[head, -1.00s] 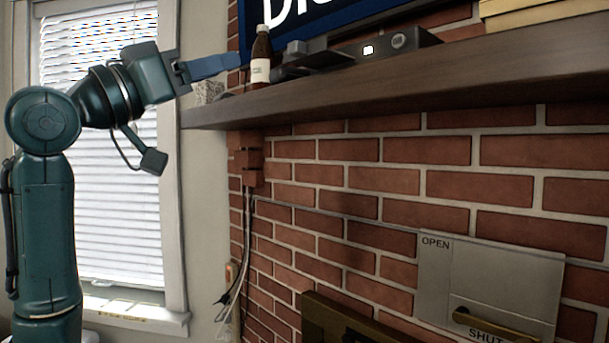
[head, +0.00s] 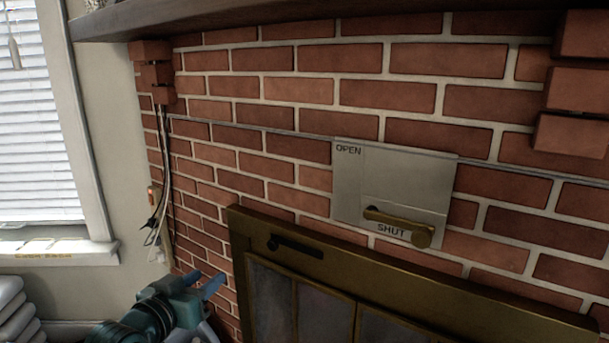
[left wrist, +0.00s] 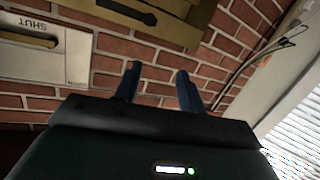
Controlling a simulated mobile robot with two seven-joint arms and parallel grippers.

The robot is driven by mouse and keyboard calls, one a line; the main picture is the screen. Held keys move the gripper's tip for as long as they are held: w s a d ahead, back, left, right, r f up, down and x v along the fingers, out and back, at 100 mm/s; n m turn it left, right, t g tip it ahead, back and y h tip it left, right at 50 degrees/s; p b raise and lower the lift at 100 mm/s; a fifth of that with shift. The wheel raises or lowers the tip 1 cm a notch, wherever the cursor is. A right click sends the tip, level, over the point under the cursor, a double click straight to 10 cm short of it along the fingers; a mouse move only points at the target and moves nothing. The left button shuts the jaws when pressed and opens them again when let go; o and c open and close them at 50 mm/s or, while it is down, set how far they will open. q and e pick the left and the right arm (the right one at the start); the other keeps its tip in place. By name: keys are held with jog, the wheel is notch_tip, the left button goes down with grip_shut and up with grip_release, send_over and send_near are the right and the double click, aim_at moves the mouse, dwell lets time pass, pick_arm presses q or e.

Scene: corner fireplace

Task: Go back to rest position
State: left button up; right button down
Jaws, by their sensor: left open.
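My left gripper (head: 214,285) is low at the bottom left of the head view, in front of the brick wall and left of the fireplace doors. In the left wrist view its two blue fingers (left wrist: 158,85) stand apart with nothing between them. The gripper appears empty and clear of the wall. My right gripper is not in view.
A metal damper plate (head: 350,200) with a brass handle (head: 400,226) sits on the brick wall. The brass-framed fireplace (head: 240,235) is below it. The mantel shelf (head: 250,15) crosses the top. Cables (head: 163,190) hang at the left, near a window (head: 35,120).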

pick_arm(q)
jog(key=s+d+f+g+y, duration=0.1)
jog(key=s+d+f+g, duration=0.1)
jog(key=s+f, duration=1)
jog(key=s+d+f+g, duration=0.2)
jog(key=s+f, duration=1.1)
jog(key=shift+s+d+m+g+y+p, duration=0.3)
jog(key=shift+s+d+m+y+p, duration=0.05)
jog(key=shift+m+y+p, duration=0.1)
